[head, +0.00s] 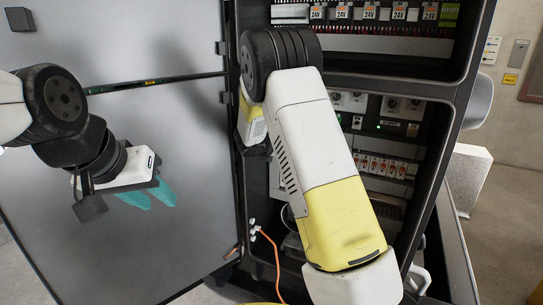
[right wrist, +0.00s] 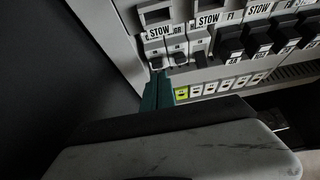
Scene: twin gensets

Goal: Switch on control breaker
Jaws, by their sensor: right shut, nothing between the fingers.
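A row of breakers shows in the right wrist view, with light-bodied breakers (right wrist: 177,46) at the left under STOW labels and black-handled ones (right wrist: 255,38) to the right. I cannot read which is the control breaker. My right gripper (right wrist: 159,88) is shut and empty, its teal fingertips just below the leftmost breakers; I cannot tell if they touch. In the head view the right gripper is hidden behind my own arm. My left gripper (head: 149,197) is open and empty in front of the cabinet door, its two teal fingers apart.
The open cabinet door (head: 160,130) fills the left. Inside the cabinet (head: 460,60) are a row of 24V labelled units (head: 370,13), a panel of knobs (head: 403,107) with a green light, and red-and-white breakers (head: 383,167). An orange cable (head: 275,262) hangs low.

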